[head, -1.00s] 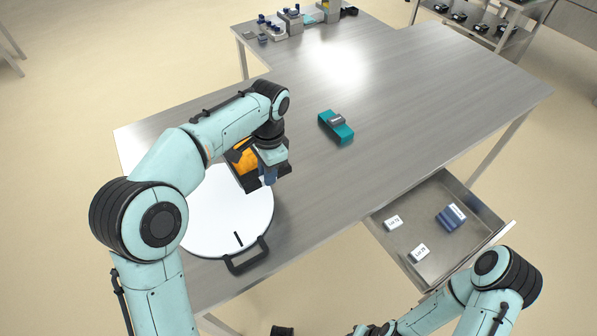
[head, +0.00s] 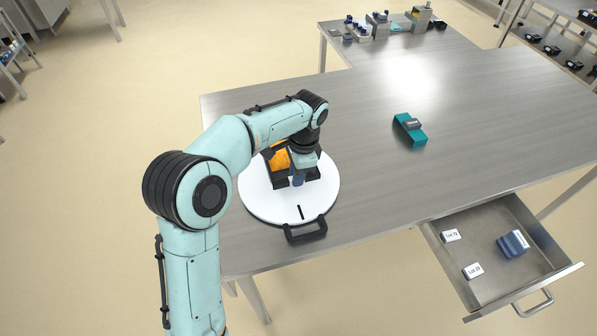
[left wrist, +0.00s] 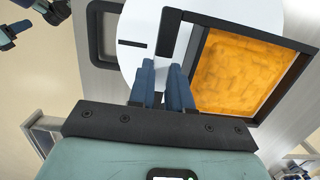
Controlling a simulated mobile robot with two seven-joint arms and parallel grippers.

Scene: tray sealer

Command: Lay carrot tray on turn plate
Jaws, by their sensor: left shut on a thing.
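The carrot tray (head: 280,161) is a black tray with orange contents. In the head view it is over the white round turn plate (head: 262,203), partly hidden by my left arm. My left gripper (head: 298,175) is shut on the tray's near rim. In the left wrist view the blue fingers (left wrist: 166,85) pinch the black rim beside the orange contents (left wrist: 238,67), with the white plate (left wrist: 225,10) behind. I cannot tell whether the tray touches the plate. My right gripper is not in the head view; part of the right arm shows at the upper left of the left wrist view.
The plate has a black handle (head: 306,229) at its front and a black mark. A teal block with a grey top (head: 409,129) lies on the steel table (head: 370,185). An open drawer (head: 492,285) juts out at the front right, holding labelled blocks and a blue item.

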